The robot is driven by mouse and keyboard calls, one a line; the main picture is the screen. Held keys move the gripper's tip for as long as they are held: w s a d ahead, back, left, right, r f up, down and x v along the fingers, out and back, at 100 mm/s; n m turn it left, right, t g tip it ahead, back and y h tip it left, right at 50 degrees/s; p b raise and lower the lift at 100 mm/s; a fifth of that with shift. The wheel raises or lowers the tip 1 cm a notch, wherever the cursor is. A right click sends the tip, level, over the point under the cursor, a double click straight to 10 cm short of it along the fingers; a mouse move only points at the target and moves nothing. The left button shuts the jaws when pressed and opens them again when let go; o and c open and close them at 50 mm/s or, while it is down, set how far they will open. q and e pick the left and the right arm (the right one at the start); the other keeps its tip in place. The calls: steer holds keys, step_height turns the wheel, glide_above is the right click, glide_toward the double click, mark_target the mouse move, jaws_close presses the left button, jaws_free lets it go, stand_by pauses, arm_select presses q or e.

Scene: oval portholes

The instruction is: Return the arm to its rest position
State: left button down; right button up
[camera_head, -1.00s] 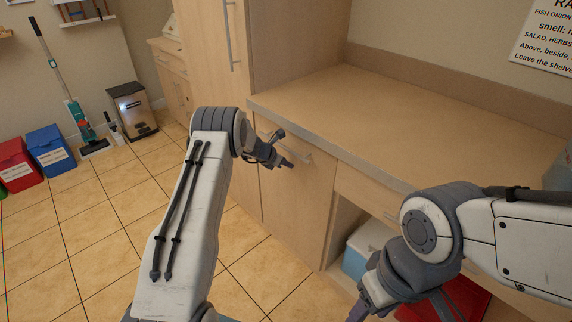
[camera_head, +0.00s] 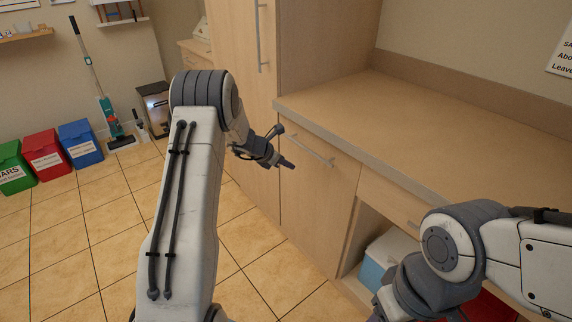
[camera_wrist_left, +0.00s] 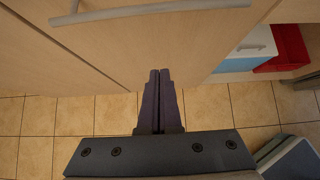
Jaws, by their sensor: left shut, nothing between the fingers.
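My left arm rises from the bottom of the head view and bends at a grey joint. Its gripper (camera_head: 286,163) is in front of a closed light-wood cabinet door (camera_head: 305,200), close to the door's bar handle. In the left wrist view the two dark fingers (camera_wrist_left: 159,80) lie together with nothing between them, pointing toward the cabinet front. The bar handle (camera_wrist_left: 150,11) crosses the top of that view, apart from the fingers. My right arm shows at the lower right of the head view; its gripper fingers are cut off by the frame's bottom edge.
A bare wooden counter (camera_head: 430,115) extends to the right. Below it an open bay holds a white and blue box (camera_head: 379,262). Green, red (camera_head: 46,152) and blue bins, a vacuum (camera_head: 105,105) and a pedal bin stand far left. The tiled floor (camera_head: 110,230) between is clear.

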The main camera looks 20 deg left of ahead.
arm_select(q)
steer(key=s+d+r+m+g+h+p, duration=0.1)
steer(key=s+d+r+m+g+p, duration=0.1)
steer(key=s+d+r+m, duration=0.4)
steer(key=s+d+r+m+g+p, duration=0.1)
steer(key=s+d+r+m, duration=0.2)
steer(key=d, duration=0.5)
steer(key=s+d+r+m+g+h+p, duration=0.1)
steer(key=s+d+r+m+g+p, duration=0.1)
steer(key=s+d+r+m, duration=0.4)
steer(key=s+d+r+m+g+y+p, duration=0.1)
steer(key=s+d+r+m+p, duration=0.15)
steer(key=s+d+m, duration=0.4)
steer(key=s+d+r+m+g+y+p, duration=0.1)
steer(key=s+r+m+g, duration=0.2)
steer(key=s, duration=0.6)
steer(key=s+a+r+m+y+p, duration=0.1)
steer(key=s+a+m, duration=0.1)
steer(key=s+m, duration=0.4)
steer(key=s+a+r+m+t+y+p, duration=0.1)
steer(key=s+a+r+m+y+p, duration=0.1)
steer(key=s+m, duration=0.5)
steer(key=shift+s+a+r, duration=0.15)
steer(key=shift+s+r, duration=0.1)
steer(key=shift+s, duration=0.45)
